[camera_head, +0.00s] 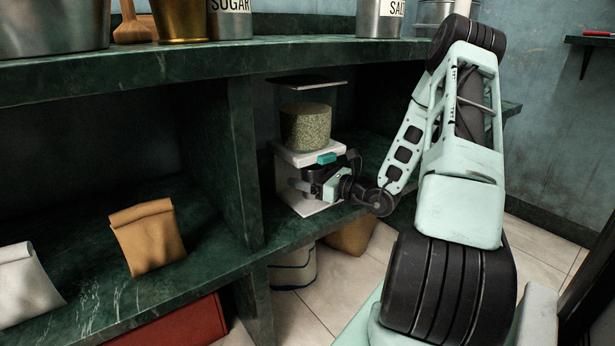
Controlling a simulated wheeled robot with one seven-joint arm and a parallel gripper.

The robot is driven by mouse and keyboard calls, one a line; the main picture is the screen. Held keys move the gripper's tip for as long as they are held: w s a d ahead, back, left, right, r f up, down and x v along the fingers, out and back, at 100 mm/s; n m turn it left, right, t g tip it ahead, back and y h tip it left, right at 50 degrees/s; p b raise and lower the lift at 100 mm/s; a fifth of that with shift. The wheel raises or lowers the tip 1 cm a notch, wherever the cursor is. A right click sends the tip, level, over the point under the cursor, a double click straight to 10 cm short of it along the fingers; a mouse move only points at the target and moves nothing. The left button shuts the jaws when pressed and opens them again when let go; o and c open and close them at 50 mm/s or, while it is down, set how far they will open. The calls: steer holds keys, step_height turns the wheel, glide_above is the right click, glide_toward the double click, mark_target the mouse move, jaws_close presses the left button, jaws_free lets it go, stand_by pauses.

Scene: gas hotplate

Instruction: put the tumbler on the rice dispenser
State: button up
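The rice dispenser (305,127) stands upright in the right compartment under the counter. It has a dark flat lid, a clear upper part holding pale green grain, a white middle ledge and a white base. My gripper (303,186) is at the dispenser's lower part, between the ledge and the base, reaching in from the right. A small dark shape shows by the fingers, but I cannot tell whether it is the tumbler or part of my gripper. No tumbler can be made out clearly. Whether the fingers are open or shut is too small and covered to tell.
A dark green upright panel (243,160) borders the dispenser's compartment on the left. The counter (290,58) overhangs it, with sugar (230,18) and salt (380,18) canisters on top. A brown paper bag (147,237) stands in the left compartment. A white bucket (292,266) is below.

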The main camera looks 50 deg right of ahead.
steer(key=shift+r, duration=0.1)
steer(key=shift+s+d+r, duration=0.1)
steer(key=shift+s, duration=0.15)
steer(key=s+p, duration=0.1)
steer(key=s, duration=0.2)
steer(key=s+d+p, duration=0.1)
steer(key=s+p, duration=0.1)
steer(key=s, duration=0.2)
steer(key=s+p, duration=0.1)
steer(key=s, duration=0.3)
steer(key=shift+s+d+p, duration=0.2)
steer(key=shift+d+p, duration=0.15)
